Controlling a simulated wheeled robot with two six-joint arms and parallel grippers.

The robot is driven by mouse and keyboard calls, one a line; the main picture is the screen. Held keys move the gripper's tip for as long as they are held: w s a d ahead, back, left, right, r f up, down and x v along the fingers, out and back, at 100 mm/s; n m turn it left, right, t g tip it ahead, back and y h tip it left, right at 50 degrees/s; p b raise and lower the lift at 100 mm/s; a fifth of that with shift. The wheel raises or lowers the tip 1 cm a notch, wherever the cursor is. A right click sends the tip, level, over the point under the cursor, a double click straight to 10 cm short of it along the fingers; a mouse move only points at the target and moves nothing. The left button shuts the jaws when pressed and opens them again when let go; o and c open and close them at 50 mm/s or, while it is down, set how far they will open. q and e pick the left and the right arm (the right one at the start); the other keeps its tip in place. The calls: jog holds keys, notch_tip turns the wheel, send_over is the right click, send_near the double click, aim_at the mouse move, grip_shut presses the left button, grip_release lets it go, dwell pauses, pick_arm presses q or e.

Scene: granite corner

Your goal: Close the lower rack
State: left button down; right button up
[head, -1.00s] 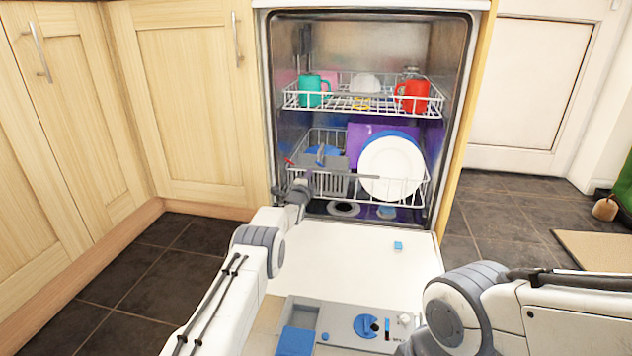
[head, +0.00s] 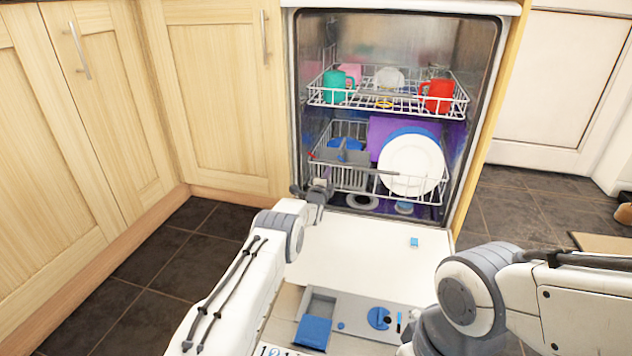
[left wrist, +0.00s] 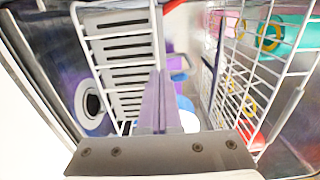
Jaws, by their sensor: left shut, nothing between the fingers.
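The lower rack (head: 352,183) is a white wire basket low inside the open dishwasher. It holds a white plate (head: 411,166), a blue plate behind it, a purple board (head: 384,133) and a grey cutlery basket. A thin grey bar (head: 377,171) runs along its front. My left gripper (head: 322,186) is at the rack's front left corner, shut and empty; I cannot tell whether it touches the rack. In the left wrist view its closed fingers (left wrist: 157,98) point in among white wires. My right arm enters at the right; its gripper is out of view.
The upper rack (head: 390,102) holds a teal mug (head: 339,87), a red mug (head: 438,95) and a bowl. Wooden cabinets (head: 215,95) stand at the left.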

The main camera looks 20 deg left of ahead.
pick_arm(q)
jog(key=s+p, duration=0.8)
jog(key=s, duration=0.3)
jog(key=s+d+r+n+g+h+p, duration=0.1)
jog(key=d+r+n+g+h+p, duration=0.2)
jog(key=d+r, duration=0.95)
jog(key=s+d+r+n+g+p, duration=0.2)
jog(key=s+d+r+g+p, duration=0.25)
jog(key=s+d+r, duration=0.55)
jog(key=s+d+r+n+g+p, duration=0.1)
jog(key=s+r+n+g+p, duration=0.2)
jog(key=s, duration=0.9)
jog(key=s+d+r+g+p, duration=0.1)
jog(key=s+r+g, duration=0.3)
jog(key=s, duration=0.9)
jog(key=s+a+r+n+g+y+p, duration=0.1)
jog(key=s+a+r+g, duration=0.15)
jog(key=s, duration=0.75)
jog(key=s+a+r+n+g+p, duration=0.15)
jog(key=s+a, duration=0.25)
jog(key=s, duration=0.5)
notch_tip(320, 180, up, 39)
jog(key=s+p, duration=0.1)
jog(key=p, duration=3.7)
jog(key=shift+f+y, duration=0.15)
jog(key=shift+y, duration=0.15)
